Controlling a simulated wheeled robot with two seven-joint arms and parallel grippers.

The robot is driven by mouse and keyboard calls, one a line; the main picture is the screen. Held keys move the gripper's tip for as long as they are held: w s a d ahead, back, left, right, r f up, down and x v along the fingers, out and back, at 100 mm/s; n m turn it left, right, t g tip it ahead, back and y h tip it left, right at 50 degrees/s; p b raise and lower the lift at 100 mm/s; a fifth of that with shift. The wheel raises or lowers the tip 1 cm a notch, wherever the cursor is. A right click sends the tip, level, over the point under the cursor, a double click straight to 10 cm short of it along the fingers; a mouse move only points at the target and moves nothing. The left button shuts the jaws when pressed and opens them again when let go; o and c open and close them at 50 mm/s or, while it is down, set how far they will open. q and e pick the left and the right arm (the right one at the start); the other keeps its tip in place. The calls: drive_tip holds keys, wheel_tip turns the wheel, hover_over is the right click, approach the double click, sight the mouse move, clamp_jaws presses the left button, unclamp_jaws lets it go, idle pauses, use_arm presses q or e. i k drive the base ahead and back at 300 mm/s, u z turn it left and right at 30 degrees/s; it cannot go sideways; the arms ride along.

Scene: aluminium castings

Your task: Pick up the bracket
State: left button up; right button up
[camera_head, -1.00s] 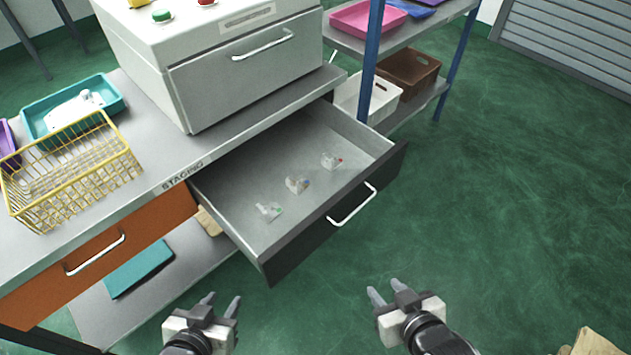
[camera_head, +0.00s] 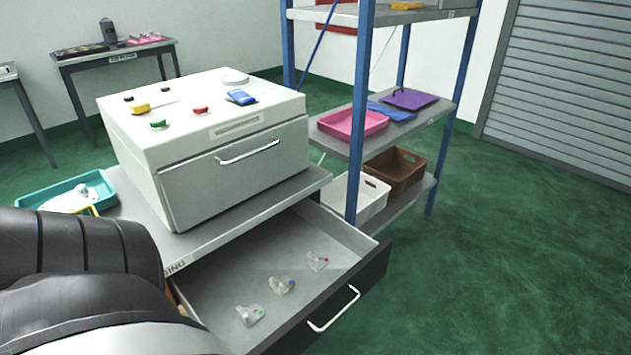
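Three small pale grey castings lie apart in a row in the open drawer. A white part (camera_head: 78,194) also sits in a teal tray (camera_head: 40,196) at the left. A large black and grey link of my arm fills the lower left and hides part of the bench and the drawer's left side. Neither gripper is in view.
The drawer (camera_head: 355,240) is pulled out under a bench bearing a white box-shaped machine (camera_head: 235,177). A blue-post shelf (camera_head: 357,100) with pink tray (camera_head: 352,123), white bin (camera_head: 369,199) and brown crate (camera_head: 395,171) stands behind. Green floor at right is clear.

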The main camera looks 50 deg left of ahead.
sight(278, 286)
drive_tip(key=z, duration=0.05)
drive_tip(key=i, duration=2.75)
drive_tip(key=u, duration=3.1)
